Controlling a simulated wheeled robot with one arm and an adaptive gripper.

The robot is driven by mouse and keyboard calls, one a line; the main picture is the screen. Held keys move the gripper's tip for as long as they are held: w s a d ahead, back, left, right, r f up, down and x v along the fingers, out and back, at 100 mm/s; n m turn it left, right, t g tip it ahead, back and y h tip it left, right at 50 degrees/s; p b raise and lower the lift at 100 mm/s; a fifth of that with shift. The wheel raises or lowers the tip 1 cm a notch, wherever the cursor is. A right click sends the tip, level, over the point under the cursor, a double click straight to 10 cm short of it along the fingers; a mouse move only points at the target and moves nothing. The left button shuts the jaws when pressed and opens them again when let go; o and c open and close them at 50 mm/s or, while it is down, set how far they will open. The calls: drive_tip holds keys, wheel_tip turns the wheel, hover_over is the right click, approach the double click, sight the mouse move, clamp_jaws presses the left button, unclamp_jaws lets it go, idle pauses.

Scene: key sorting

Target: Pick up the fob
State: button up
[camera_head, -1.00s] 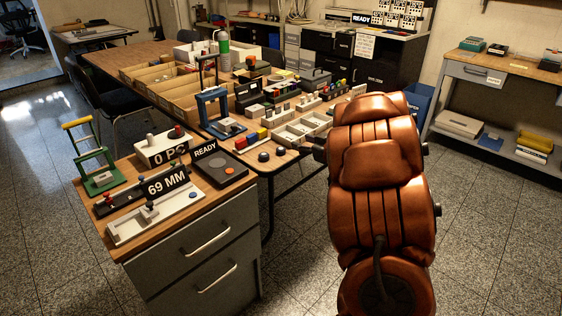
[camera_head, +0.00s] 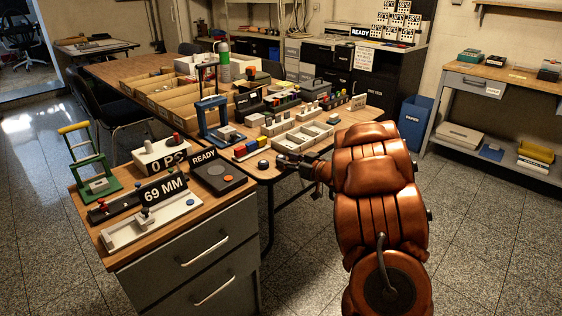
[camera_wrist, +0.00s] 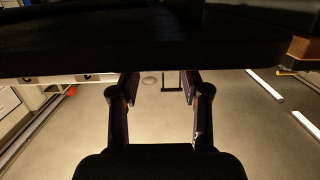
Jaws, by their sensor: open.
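A small dark rounded piece (camera_head: 263,165) lies on the near end of the long wooden table; it may be the fob, but it is too small to be sure. My gripper (camera_head: 281,163) is just right of this piece, low at the table's near edge, and looks apart from it. In the wrist view my gripper (camera_wrist: 160,88) has its two fingers spread with nothing between them. No fob can be made out in the wrist view.
Several sorting trays (camera_head: 304,136) and colored blocks (camera_head: 246,149) sit close behind the gripper. A blue press-like stand (camera_head: 212,118) rises to the left. The drawer cabinet (camera_head: 190,250) with a "69 MM" sign (camera_head: 164,189) stands at the near left. Floor to the right is open.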

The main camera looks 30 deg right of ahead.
drive_tip(key=shift+x, duration=0.75)
drive_tip(key=c, duration=0.6)
drive_tip(key=shift+o, duration=0.2)
drive_tip(key=shift+r, duration=0.15)
